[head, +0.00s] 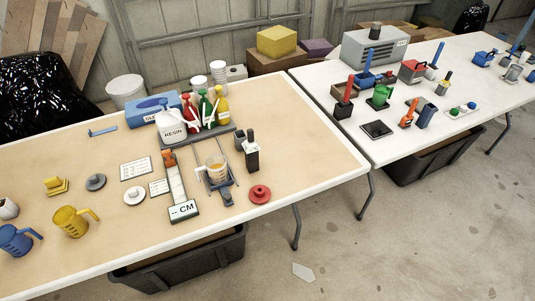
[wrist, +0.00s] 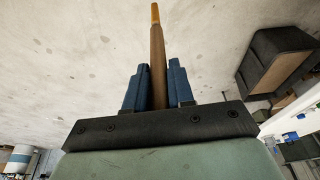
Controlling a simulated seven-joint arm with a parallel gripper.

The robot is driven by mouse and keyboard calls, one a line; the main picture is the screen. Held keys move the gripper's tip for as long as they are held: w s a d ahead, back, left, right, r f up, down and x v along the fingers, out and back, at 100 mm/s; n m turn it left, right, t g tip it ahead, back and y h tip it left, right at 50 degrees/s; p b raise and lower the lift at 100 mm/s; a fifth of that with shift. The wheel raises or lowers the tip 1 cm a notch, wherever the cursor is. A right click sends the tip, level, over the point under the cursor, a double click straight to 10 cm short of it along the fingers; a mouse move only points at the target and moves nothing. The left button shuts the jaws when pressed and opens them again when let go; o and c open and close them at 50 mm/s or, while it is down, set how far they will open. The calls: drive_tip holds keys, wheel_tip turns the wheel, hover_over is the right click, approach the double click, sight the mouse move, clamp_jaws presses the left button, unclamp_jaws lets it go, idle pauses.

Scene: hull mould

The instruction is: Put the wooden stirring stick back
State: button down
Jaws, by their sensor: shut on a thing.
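My gripper (wrist: 159,78) shows in the wrist view, its two blue fingers closed around a brown wooden stick (wrist: 157,42). The stick points away from the gripper and has an orange-yellow tip. Its lower end is hidden behind the dark gripper bar. The floor lies behind it. Neither my gripper nor the held stick shows in the head view. In the head view a clear cup with amber contents (head: 216,168) stands on the near table. A dark upright holder (head: 252,159) stands to its right; its contents are too small to tell.
The far table (head: 350,145) is crowded with tools. Bare floor lies in front.

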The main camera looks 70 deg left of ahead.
drive_tip(key=w+a+r+n+y, duration=0.1)
drive_tip(key=w+a+r+n, duration=0.15)
drive_tip(key=a, duration=1.15)
drive_tip(key=w+a+r+n, duration=0.1)
drive_tip(key=a+n, duration=0.2)
drive_tip(key=a, duration=1.1)
drive_tip(key=s+a+r+n, duration=0.1)
drive_tip(key=s+a, duration=0.2)
drive_tip(key=a, duration=0.6)
drive_tip(key=s+a+r+n+g+y, duration=0.1)
drive_tip(key=s+a+n, duration=0.15)
drive_tip(key=a, duration=0.75)
drive_tip(key=s+a+r+n, duration=0.1)
drive_tip(key=s+a, duration=0.3)
drive_tip(key=a, duration=0.5)
drive_tip(key=s+a+r+n+g, duration=0.1)
drive_tip(key=s+a+r+n, duration=0.1)
drive_tip(key=s+a, duration=0.8)
drive_tip(key=s+a+r+n, duration=0.1)
drive_tip(key=s+a+n, duration=0.1)
drive_tip(key=s+a, duration=0.8)
drive_tip(key=s+a+r+n+g+y, duration=0.1)
drive_tip(key=s+a+n, duration=0.1)
drive_tip(key=s+a, duration=0.75)
drive_tip(key=s+a+r+n, duration=0.2)
drive_tip(key=s+a, duration=0.5)
drive_tip(key=s, duration=0.6)
wheel_tip(320, 180, down, 10)
drive_tip(key=shift+s, duration=0.15)
